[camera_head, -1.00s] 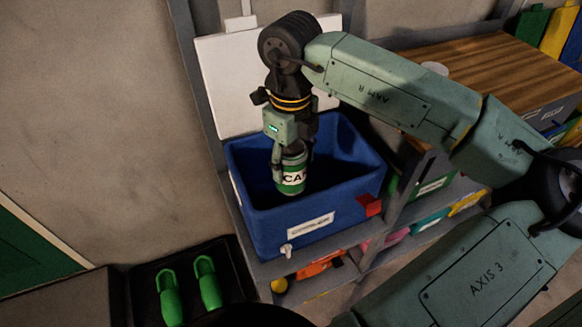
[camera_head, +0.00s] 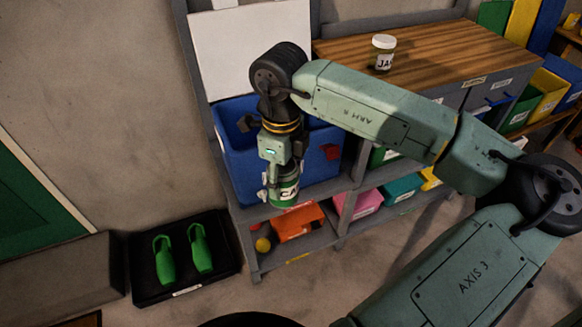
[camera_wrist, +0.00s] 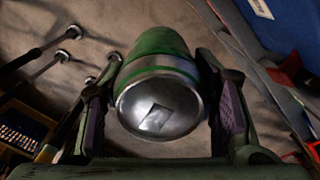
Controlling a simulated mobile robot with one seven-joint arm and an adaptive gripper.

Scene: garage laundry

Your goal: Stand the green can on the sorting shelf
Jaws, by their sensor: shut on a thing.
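The green can (camera_head: 286,191) has a white label with dark letters. My gripper (camera_head: 281,182) is shut on it and holds it in the air in front of the blue bin (camera_head: 231,155). In the wrist view the can (camera_wrist: 158,95) sits between both fingers of my gripper (camera_wrist: 160,110), its metal end facing the camera. The shelf unit (camera_head: 345,182) stands behind, with the blue bin on its upper level. No label in view tells me which part is the sorting shelf.
A jar (camera_head: 384,55) stands on the wooden top (camera_head: 440,55) at the right. A black tray (camera_head: 150,292) with green shoes (camera_head: 200,250) lies on the floor at the left.

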